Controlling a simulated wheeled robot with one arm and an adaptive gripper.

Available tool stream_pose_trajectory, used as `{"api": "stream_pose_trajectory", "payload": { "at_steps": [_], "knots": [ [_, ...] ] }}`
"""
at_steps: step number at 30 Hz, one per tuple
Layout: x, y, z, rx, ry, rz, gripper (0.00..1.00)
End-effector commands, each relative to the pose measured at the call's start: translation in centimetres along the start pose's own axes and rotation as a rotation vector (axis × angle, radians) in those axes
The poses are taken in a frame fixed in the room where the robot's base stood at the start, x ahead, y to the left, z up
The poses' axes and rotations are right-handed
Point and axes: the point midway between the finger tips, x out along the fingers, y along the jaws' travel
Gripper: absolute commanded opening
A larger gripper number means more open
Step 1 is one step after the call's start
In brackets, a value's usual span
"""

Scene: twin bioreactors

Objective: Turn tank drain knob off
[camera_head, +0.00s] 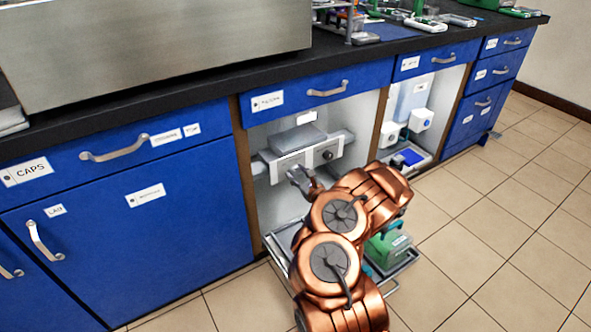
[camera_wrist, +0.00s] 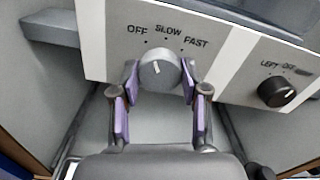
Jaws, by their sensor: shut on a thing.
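A grey round knob (camera_wrist: 160,70) sits on a white panel (camera_wrist: 110,50) in the wrist view, under the labels OFF, SLOW and FAST. My gripper (camera_wrist: 158,82) is shut on this knob, with one purple-padded finger on each side. A small pale mark shows on the knob's face; which label it points to is hard to tell. In the head view my gripper (camera_head: 303,178) reaches to the panel (camera_head: 290,162) inside the open cabinet bay, and hides the grey knob.
A black knob (camera_wrist: 276,91) with labels LEFT and OFF is to the right on the same panel. A metal tray (camera_head: 283,240) and a green container (camera_head: 388,248) are low by my arm. Blue cabinets (camera_head: 130,215) flank the bay. The tiled floor at right is clear.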

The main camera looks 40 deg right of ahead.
Motion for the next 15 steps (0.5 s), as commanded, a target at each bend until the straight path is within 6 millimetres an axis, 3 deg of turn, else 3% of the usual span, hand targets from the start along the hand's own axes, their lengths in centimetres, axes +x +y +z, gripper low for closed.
{"api": "stream_pose_trajectory", "payload": {
  "at_steps": [15],
  "knots": [
    [0.12, 0.09, 0.28, -0.296, -0.005, 0.003, 0.1]
  ]
}}
